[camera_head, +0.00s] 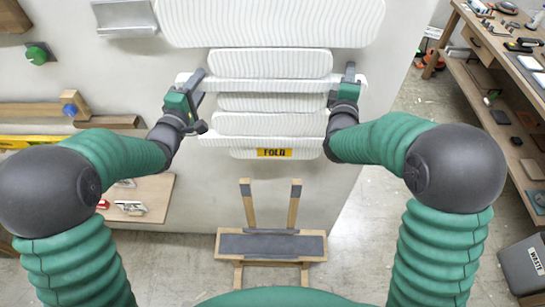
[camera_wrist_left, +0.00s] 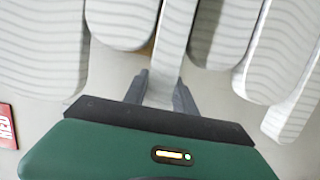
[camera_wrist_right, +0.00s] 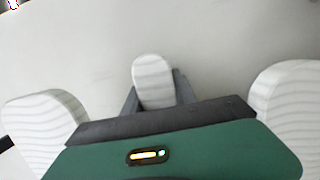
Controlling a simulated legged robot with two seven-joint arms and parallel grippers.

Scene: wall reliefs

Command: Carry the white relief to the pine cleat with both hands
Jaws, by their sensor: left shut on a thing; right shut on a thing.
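The white relief (camera_head: 270,86) is a set of rounded, ribbed white slats in front of the pale wall, at the upper middle of the head view. My left gripper (camera_head: 190,92) is shut on the left end of one long slat, which also runs between its fingers in the left wrist view (camera_wrist_left: 177,40). My right gripper (camera_head: 343,90) is shut on the right end; that rounded slat end shows in the right wrist view (camera_wrist_right: 153,82). Pale wooden strips (camera_head: 32,109) are on the wall at left; I cannot tell whether one is the pine cleat.
A wooden stand with a grey pad (camera_head: 270,244) is on the floor below the relief. A larger ribbed white piece (camera_head: 270,22) is above. A wooden shelf (camera_head: 150,197) is at lower left. A cluttered workbench (camera_head: 500,50) and a grey waste bin (camera_head: 523,265) are at right.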

